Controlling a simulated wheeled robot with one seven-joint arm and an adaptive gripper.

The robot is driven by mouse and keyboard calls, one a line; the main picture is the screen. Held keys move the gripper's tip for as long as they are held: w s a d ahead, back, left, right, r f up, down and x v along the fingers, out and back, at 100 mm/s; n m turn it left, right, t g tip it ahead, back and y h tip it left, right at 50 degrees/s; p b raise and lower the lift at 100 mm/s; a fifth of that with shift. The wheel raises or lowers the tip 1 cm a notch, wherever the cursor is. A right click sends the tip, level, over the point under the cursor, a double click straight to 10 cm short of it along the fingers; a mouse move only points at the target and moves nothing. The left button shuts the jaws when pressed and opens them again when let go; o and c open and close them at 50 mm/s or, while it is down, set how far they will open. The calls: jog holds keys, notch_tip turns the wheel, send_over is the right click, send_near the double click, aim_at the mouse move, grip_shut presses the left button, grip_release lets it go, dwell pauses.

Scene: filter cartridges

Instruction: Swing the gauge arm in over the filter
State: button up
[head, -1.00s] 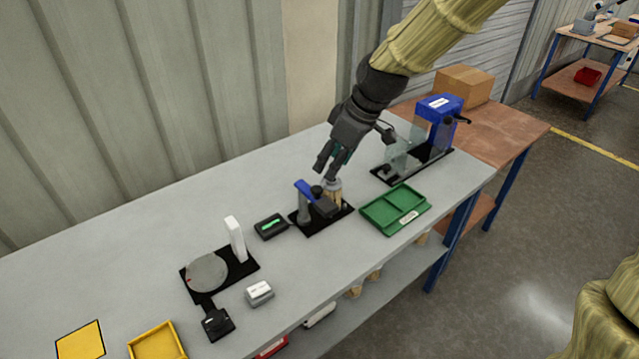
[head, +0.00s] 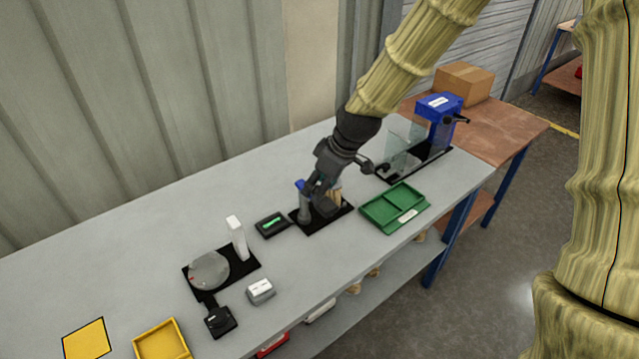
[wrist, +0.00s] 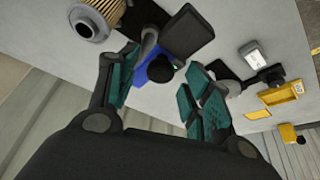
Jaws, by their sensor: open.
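The gauge stand has a grey post (head: 304,210) and a blue arm (head: 300,184) on a black base (head: 308,228). In the wrist view the blue arm (wrist: 150,69) carries a black knob (wrist: 159,71), with a dark block (wrist: 187,33) beside it. The pleated filter (wrist: 95,18) shows its open end there, apart from the block and not covered by it. In the head view the filter (head: 337,195) is partly hidden by my gripper (head: 317,192). My gripper is open, and in the wrist view its fingers (wrist: 160,92) stand either side of the knob, apart from it.
A green tray (head: 365,212) lies right of the stand, and a small display box (head: 272,224) lies left. A blue press (head: 438,107) with clear panels stands behind the tray. A round-plate fixture (head: 209,270), grey block (head: 260,290) and yellow tray (head: 140,350) are farther left.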

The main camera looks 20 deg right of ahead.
jog(key=shift+f, duration=0.15)
jog(key=shift+c, duration=0.3)
grip_shut()
